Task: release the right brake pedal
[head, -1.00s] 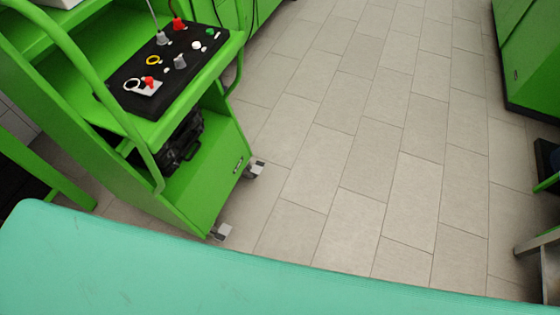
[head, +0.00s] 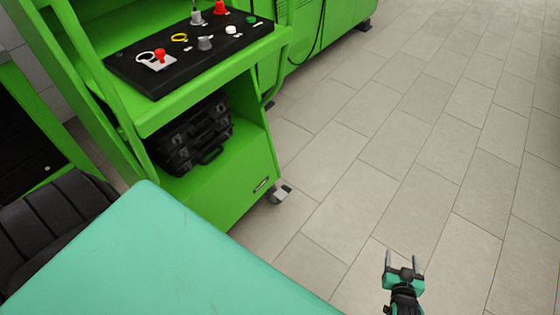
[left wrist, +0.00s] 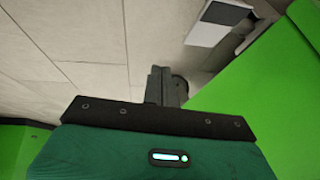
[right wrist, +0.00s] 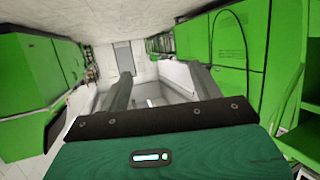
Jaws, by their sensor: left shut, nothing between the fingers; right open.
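The green cart (head: 225,190) stands at the left of the head view. A caster with a pale grey pedal-like plate (head: 281,193) shows at its lower right corner. In the left wrist view, a pale grey plate (left wrist: 217,22), seemingly a caster's brake pedal, sits beside a green panel. Whether it is pressed down, I cannot tell. My left gripper (left wrist: 160,75) is shut and empty, pointing near the plate, with no clear contact. It is out of the head view. My right gripper (head: 404,262) is open and empty over the floor; its spread fingers show in the right wrist view (right wrist: 162,80).
The cart's top carries a black control panel (head: 130,70) with knobs and a red button. A black case (head: 190,135) lies on its shelf. A black seat-like thing (head: 50,225) is at the left. Tiled floor (head: 430,130) is clear at the right.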

